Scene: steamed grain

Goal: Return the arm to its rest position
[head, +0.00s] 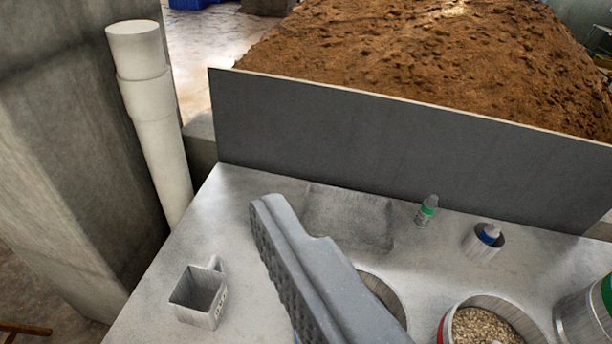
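My gripper shows as one grey finger (310,270) that rises from the bottom edge, over the metal worktop (145,305). Its ridged inner face points left and is bare, with nothing pressed against it. The other finger is out of the picture. The gripper looks open and empty. The rest of my arm does not show, so its pose cannot be told.
A small square metal cup (200,296) stands left of the finger. A green-banded bottle (427,210), a blue-capped bottle in a holder (488,236) and a grain-filled pot (484,326) are right. A grey panel (350,140) and white pipe (155,120) stand behind.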

